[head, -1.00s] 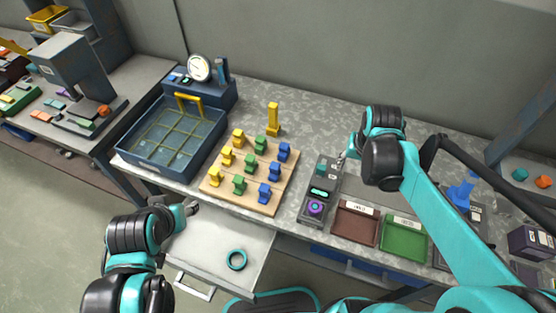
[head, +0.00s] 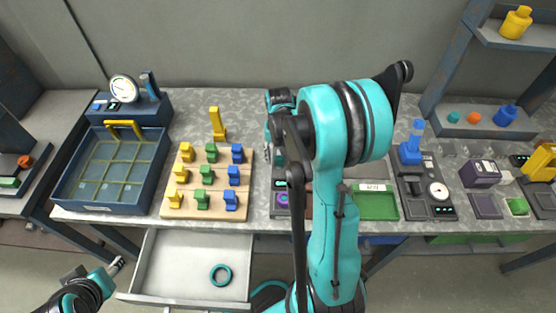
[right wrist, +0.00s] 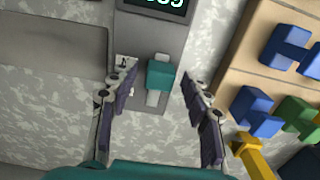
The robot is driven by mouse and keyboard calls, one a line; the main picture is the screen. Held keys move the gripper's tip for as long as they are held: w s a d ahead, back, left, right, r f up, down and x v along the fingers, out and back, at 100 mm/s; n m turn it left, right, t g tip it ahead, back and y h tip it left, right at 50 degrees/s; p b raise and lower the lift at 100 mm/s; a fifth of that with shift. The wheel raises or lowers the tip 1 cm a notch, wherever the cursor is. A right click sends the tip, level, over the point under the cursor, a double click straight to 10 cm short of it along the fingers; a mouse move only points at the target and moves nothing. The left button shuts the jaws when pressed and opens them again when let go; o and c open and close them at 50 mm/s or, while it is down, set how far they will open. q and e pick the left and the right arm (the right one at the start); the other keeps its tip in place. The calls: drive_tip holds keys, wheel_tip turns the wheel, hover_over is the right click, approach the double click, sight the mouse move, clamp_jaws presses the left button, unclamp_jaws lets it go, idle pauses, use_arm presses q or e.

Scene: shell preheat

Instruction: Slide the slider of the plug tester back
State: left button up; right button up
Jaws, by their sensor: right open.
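The plug tester (head: 281,184) is a narrow dark grey box with a purple ring, mostly hidden behind my right arm in the head view. In the right wrist view its slider (right wrist: 161,75) is a teal block on a pale slot, below a lit display (right wrist: 154,4). My right gripper (right wrist: 157,79) is open, one finger on each side of the slider with a gap to both. It is largely hidden in the head view. My left gripper (head: 117,264) is low at left, beside the open drawer; its jaw is too small to judge.
A wooden board (head: 245,209) with yellow, green and blue pieces lies left of the tester. A green tray (head: 376,207) and a gauge device (head: 442,207) stand to its right. A blue basin (head: 66,196) is farther left. The open drawer (head: 178,268) holds a teal ring (head: 220,275).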

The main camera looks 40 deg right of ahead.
sight(279, 153)
drive_tip(key=shift+f, duration=0.35)
clamp_jaws()
drive_tip(key=w+d, duration=0.3)
drive_tip(key=shift+w+d, duration=0.1)
drive_tip(key=shift+w, duration=0.25)
unclamp_jaws()
wheel_tip(279, 153, up, 12)
idle(0.3)
idle(0.5)
